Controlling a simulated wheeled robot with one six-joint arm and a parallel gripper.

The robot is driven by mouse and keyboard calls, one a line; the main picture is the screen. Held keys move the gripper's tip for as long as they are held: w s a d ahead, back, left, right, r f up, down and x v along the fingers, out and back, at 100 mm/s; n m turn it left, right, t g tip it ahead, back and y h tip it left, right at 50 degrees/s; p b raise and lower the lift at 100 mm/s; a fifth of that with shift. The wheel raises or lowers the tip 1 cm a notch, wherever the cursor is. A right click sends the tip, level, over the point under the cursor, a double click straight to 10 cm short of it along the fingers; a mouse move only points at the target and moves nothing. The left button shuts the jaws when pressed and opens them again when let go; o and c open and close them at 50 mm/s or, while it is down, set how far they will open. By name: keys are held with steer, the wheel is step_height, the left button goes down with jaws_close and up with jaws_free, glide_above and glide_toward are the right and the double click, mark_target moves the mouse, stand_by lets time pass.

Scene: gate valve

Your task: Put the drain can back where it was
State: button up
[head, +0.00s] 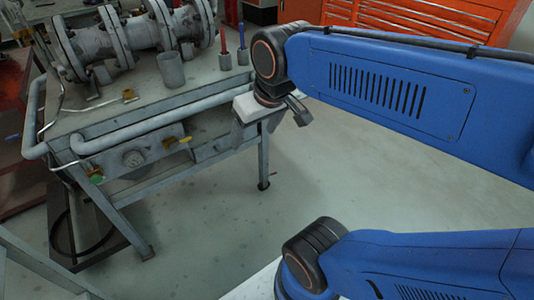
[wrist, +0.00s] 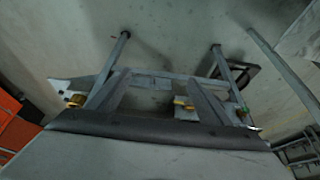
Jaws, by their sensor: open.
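The drain can (head: 171,72) looks like a grey, open-topped cylinder. It stands upright on the bench top, in front of the flanged gate valve (head: 125,36). My gripper (head: 250,128) is just off the bench's right front corner, to the right of the can and apart from it, pointing down. In the wrist view, its two fingers (wrist: 158,78) are spread with nothing between them. The can does not show in the wrist view. The can's inside is too small to make out.
The grey bench (head: 205,92) carries a red marker (head: 224,58) and a blue one (head: 242,52) right of the can. Orange drawers (head: 420,22) stand behind. The floor (head: 350,190) to the right is clear.

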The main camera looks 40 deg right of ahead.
steer(key=s+f, duration=0.4)
steer(key=shift+s+d, duration=0.2)
steer(key=shift+s, duration=0.1)
